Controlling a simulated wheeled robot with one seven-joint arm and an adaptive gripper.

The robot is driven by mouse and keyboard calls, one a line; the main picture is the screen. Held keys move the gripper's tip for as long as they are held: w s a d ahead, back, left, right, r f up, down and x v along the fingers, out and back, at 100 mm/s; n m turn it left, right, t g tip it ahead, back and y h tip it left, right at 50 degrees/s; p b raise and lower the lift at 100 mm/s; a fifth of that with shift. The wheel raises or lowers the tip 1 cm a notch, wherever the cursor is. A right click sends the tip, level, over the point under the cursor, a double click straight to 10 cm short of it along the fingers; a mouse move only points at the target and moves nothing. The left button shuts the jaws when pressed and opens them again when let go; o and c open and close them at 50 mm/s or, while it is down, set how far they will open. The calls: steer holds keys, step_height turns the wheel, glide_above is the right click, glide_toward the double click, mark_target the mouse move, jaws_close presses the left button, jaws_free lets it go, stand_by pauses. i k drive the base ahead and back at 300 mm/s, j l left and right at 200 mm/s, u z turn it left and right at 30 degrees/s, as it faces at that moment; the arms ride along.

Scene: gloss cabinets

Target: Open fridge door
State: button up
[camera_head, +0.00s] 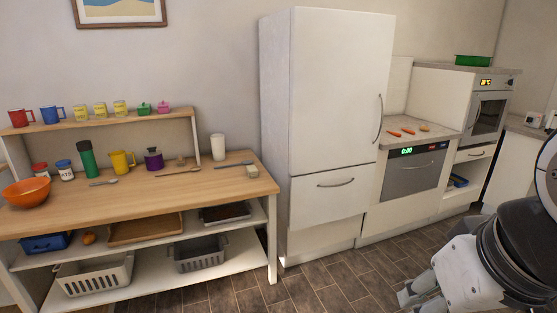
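The tall white fridge (275,120) stands in the middle against the wall. Its upper door (335,90) looks shut and has a curved vertical metal handle (378,118) at its right edge. Below it is a lower front (325,205), also shut, with a horizontal handle (335,183). My gripper (413,294) is at the lower right, low over the floor and apart from the fridge. It is seen from behind and partly cut off, so its opening is unclear. No handle is in its grasp.
A wooden workbench (230,186) with cups, bowls and baskets stands left of the fridge. An oven unit (415,172) with carrots on top stands to the right, then a taller oven cabinet (490,115). The dark tiled floor (335,290) in front is clear.

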mark_target(340, 60)
steer(key=i, duration=2)
steer(key=i+j+z, duration=0.2)
steer(key=i, duration=0.3)
steer(key=i+z, duration=0.25)
steer(key=i, duration=0.2)
steer(key=i+j+z, duration=0.2)
steer(key=i, duration=0.25)
steer(key=j, duration=0.1)
